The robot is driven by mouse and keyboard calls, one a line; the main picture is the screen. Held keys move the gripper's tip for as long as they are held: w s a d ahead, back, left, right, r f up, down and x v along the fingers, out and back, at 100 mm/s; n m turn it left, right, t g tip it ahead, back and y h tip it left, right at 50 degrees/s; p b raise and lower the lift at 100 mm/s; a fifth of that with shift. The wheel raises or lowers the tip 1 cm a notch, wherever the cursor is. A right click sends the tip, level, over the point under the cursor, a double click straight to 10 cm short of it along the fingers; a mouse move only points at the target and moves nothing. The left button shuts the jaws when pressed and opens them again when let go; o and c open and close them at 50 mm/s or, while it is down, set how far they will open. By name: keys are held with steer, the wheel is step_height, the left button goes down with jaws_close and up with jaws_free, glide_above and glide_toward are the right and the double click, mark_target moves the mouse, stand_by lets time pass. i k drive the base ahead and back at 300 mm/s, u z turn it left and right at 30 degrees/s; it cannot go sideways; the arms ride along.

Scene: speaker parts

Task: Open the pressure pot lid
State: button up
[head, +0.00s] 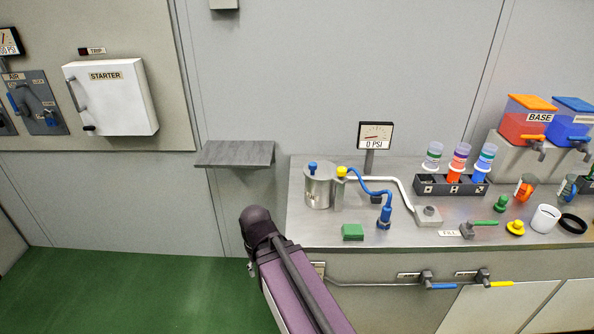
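The pressure pot (319,190) is a shiny metal cylinder at the left end of the steel counter in the head view. Its flat metal lid appears seated on top and has a blue knob (312,167) near its left side. A yellow ball-shaped knob (341,171) sits at the pot's right edge, above a small upright metal block. My purple arm link with a dark rounded joint shows at the lower middle, in front of the counter's left edge. My gripper is not visible.
A gauge (375,136) reading 0 PSI stands behind the pot. A blue hose (371,190) and a white pipe run to its right. A green block (352,232) lies in front. A bottle rack (450,185) is farther right. An empty wall shelf (235,153) is at left.

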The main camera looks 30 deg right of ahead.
mark_target(321, 171)
steer(key=u, duration=0.4)
steer(key=k, duration=1)
steer(key=z, duration=1.15)
steer(key=i, duration=1)
steer(key=z, duration=0.05)
